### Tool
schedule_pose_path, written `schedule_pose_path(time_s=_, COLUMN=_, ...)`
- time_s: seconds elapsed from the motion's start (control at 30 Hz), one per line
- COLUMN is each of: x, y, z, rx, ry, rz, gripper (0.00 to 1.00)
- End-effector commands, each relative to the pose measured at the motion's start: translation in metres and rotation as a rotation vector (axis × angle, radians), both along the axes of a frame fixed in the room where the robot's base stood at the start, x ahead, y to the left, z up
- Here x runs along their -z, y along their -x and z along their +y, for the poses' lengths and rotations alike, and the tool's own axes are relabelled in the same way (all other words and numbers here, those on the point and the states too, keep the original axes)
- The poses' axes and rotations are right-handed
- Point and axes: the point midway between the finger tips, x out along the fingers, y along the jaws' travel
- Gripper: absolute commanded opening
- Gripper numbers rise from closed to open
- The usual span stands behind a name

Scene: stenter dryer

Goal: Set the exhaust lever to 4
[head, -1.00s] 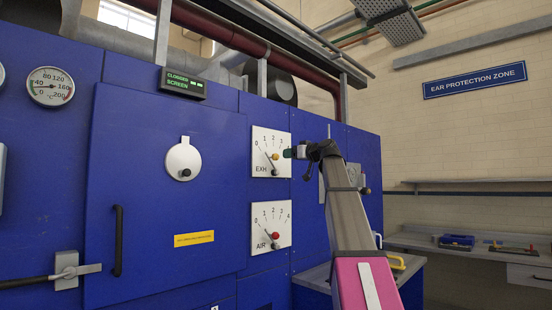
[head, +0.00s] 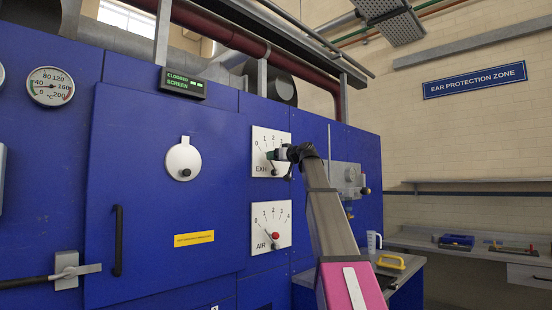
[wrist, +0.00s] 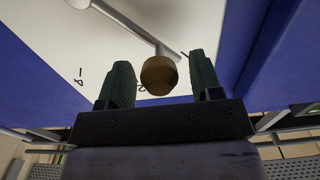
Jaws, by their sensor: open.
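The EXH dial plate (head: 262,136) is a white square on the blue machine front, with figures 0 to 3 visible; the 4 is hidden behind my gripper. Its lever has a grey rod (wrist: 125,22) and a brass round knob (wrist: 159,74), which my gripper hides in the head view. My gripper (head: 270,154) is at the dial. In the wrist view its two green fingers (wrist: 158,82) are open on either side of the knob, with gaps visible on both sides. The lever's exact reading is hidden.
The AIR dial (head: 262,212) with a red knob (head: 275,236) is just below. A round hatch cover (head: 183,159) and black door handle (head: 118,240) lie left. A side bench with a white jug (head: 374,241) and yellow-handled item (head: 391,262) stands right of my arm.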

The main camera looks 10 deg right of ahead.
Motion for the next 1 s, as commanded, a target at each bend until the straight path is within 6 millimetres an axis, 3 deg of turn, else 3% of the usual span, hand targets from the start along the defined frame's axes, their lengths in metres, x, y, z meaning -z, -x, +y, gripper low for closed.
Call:
schedule_pose_path(time_s=0.03, x=0.000, y=0.000, z=0.000, rx=0.000, ry=0.000, rz=0.000, gripper=0.49)
schedule_pose_path(time_s=0.1, x=0.000, y=0.000, z=0.000, rx=0.000, ry=0.000, rz=0.000, gripper=0.27)
schedule_pose_path(time_s=0.2, x=0.000, y=0.000, z=0.000, rx=0.000, ry=0.000, rz=0.000, gripper=0.00)
schedule_pose_path(time_s=0.57, x=-0.003, y=-0.003, z=-0.003, rx=-0.001, ry=-0.045, rz=0.033, gripper=0.00)
schedule_pose_path(time_s=1.0, x=-0.017, y=-0.019, z=-0.026, rx=0.000, ry=-0.319, rz=0.233, gripper=0.00)
